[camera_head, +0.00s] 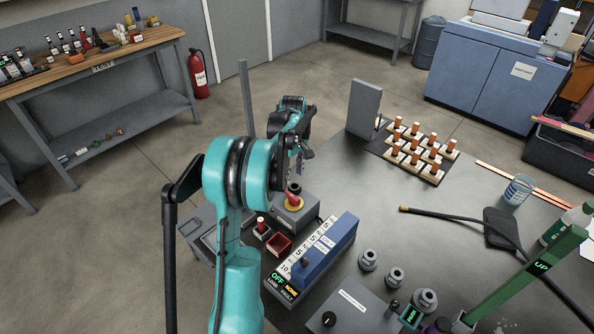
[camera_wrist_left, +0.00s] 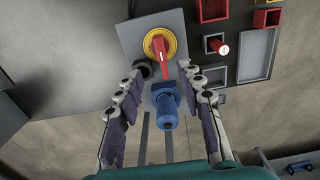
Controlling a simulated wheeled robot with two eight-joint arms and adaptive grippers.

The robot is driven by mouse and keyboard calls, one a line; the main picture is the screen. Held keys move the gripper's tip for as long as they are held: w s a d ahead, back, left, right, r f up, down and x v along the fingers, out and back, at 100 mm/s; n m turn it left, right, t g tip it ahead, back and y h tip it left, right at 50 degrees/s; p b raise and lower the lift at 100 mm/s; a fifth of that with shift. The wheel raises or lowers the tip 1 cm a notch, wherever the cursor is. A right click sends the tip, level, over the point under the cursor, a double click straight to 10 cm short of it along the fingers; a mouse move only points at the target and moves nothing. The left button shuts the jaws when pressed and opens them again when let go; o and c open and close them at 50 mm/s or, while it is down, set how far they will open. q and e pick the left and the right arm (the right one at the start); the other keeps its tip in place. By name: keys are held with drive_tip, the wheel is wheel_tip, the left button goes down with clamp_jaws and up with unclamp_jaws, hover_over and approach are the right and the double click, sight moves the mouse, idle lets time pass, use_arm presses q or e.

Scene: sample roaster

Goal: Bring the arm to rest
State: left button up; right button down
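My left arm reaches in over the bench in the head view. My left gripper (camera_head: 299,160) hangs above the grey switch box (camera_head: 308,214) and is partly hidden by the arm. In the left wrist view the two fingers of my left gripper (camera_wrist_left: 160,72) stand wide apart. A blue plug (camera_wrist_left: 166,108) on the box lies between them in the picture, with a gap to each finger. Beyond the fingertips is a red rotary switch (camera_wrist_left: 158,45) on a yellow ring, also in the head view (camera_head: 293,198). My right gripper is not in view.
A blue panel (camera_head: 325,252), small red bin (camera_head: 279,244) and several grey knobs stand near the arm. A grey upright plate (camera_head: 364,107) and rack of copper pieces (camera_head: 420,150) are at the back. A green lever (camera_head: 525,277) rises at the right. The bench middle is fairly clear.

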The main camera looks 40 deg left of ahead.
use_arm(q)
drive_tip(key=s+d+r+m+t, duration=0.2)
drive_tip(key=s+d+r+m, duration=0.25)
drive_tip(key=d, duration=0.45)
drive_tip(key=s+d+r+m+t, duration=0.1)
drive_tip(key=s+d+r+m, duration=0.25)
drive_tip(key=d+r, duration=0.35)
drive_tip(key=s+d+f+m+t, duration=0.4)
drive_tip(key=s+d+m, duration=0.5)
drive_tip(key=s+d, duration=0.3)
drive_tip(key=shift+s+d, duration=0.2)
drive_tip(key=shift+d, duration=0.05)
